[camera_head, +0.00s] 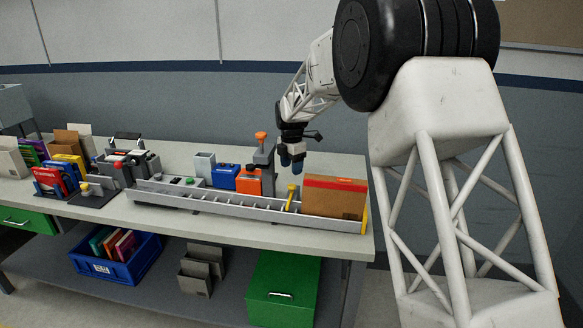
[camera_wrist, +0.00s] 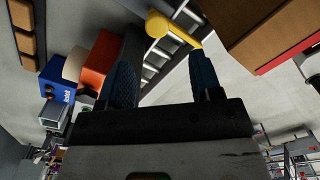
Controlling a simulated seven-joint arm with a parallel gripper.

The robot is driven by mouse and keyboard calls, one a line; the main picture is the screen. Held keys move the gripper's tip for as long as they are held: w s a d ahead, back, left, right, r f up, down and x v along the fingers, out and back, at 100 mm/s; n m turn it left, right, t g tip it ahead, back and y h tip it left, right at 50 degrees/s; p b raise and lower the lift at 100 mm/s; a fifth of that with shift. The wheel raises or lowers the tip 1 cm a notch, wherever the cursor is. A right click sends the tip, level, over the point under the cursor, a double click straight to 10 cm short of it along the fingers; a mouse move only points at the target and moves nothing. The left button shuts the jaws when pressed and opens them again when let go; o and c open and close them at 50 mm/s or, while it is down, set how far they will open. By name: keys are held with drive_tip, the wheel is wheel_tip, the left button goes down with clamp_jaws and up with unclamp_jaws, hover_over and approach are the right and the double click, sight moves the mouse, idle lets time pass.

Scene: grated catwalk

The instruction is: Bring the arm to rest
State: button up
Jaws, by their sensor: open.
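My gripper (camera_head: 292,161) hangs at the end of my white arm, above the right part of the workbench. In the wrist view my gripper (camera_wrist: 165,80) shows two dark blue fingers spread apart with nothing between them. Beyond the fingertips is a yellow knob on a post (camera_wrist: 172,28); this yellow post (camera_head: 291,198) also shows in the head view, standing at the long grey tray. The gripper is above it and apart from it.
A long grey tray (camera_head: 215,204) runs along the bench front, with a brown box (camera_head: 334,197) at its right end. Orange (camera_head: 249,181) and blue (camera_head: 225,176) blocks and an orange-topped grey post (camera_head: 262,152) stand behind. Books and fixtures crowd the left. A blue crate (camera_head: 112,264) is below.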

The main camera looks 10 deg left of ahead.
drive_tip(key=shift+s+d+r, duration=0.2)
drive_tip(key=shift+d+r, duration=0.05)
drive_tip(key=shift+r, duration=0.3)
drive_tip(key=s+d+r+m+t, duration=0.1)
drive_tip(key=s+d+r+m, duration=0.55)
drive_tip(key=s+d, duration=0.5)
drive_tip(key=s+d+r+m, duration=0.65)
drive_tip(key=s+d, duration=0.35)
drive_tip(key=s, duration=0.2)
drive_tip(key=s+d+f+m, duration=0.1)
drive_tip(key=s+d+m, duration=0.3)
drive_tip(key=s, duration=0.7)
drive_tip(key=s+d+f+m+t, duration=0.1)
drive_tip(key=s+d+m, duration=0.3)
drive_tip(key=s, duration=0.6)
drive_tip(key=s+d+f+m, duration=0.3)
drive_tip(key=s+d+m, duration=0.2)
drive_tip(key=s, duration=0.6)
drive_tip(key=shift+s+f+m+t, duration=0.25)
drive_tip(key=shift+s+m+t, duration=0.1)
drive_tip(key=shift+m, duration=0.25)
